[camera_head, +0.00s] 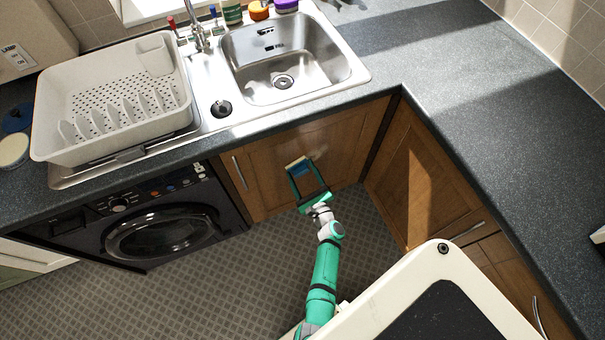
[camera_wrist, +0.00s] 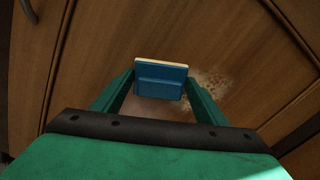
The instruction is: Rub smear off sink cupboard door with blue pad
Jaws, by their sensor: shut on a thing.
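My gripper (camera_head: 309,183) is shut on the blue pad (camera_head: 299,166) in front of the wooden sink cupboard door (camera_head: 265,180). In the wrist view, the blue pad (camera_wrist: 161,82) sits between my two green fingers, with a pale layer along its far edge. A pale, speckled smear (camera_wrist: 212,82) shows on the door just right of the pad and partly behind the right finger. Part of the smear may be hidden behind the pad and gripper. I cannot tell whether the pad touches the door.
A black washing machine (camera_head: 160,228) stands left of the cupboard. The worktop (camera_head: 480,100) and steel sink (camera_head: 280,65) are above. A corner cupboard (camera_head: 420,185) stands to the right, close to my arm. Patterned floor (camera_head: 210,285) is clear in front.

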